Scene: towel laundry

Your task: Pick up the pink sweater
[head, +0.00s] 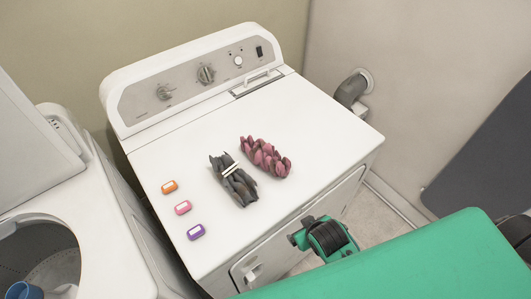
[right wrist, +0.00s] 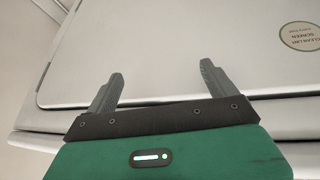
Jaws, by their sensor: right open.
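The pink sweater (head: 266,157) lies bunched on top of the white dryer (head: 320,117), right of the middle, with dark patches in its folds. My right gripper (head: 299,231) is in front of the dryer, below its top edge and well apart from the sweater. In the right wrist view the right gripper (right wrist: 160,75) is open and empty, with its two fingers apart before the dryer's front door (right wrist: 165,45). The sweater is outside the right wrist view. My left gripper is not in view.
A grey bunched cloth (head: 238,187) with white stripes lies just left of the sweater. Orange (head: 169,187), pink (head: 183,208) and purple (head: 195,232) small items sit at the left edge. An open washer (head: 115,265) stands left. The right side of the dryer top is clear.

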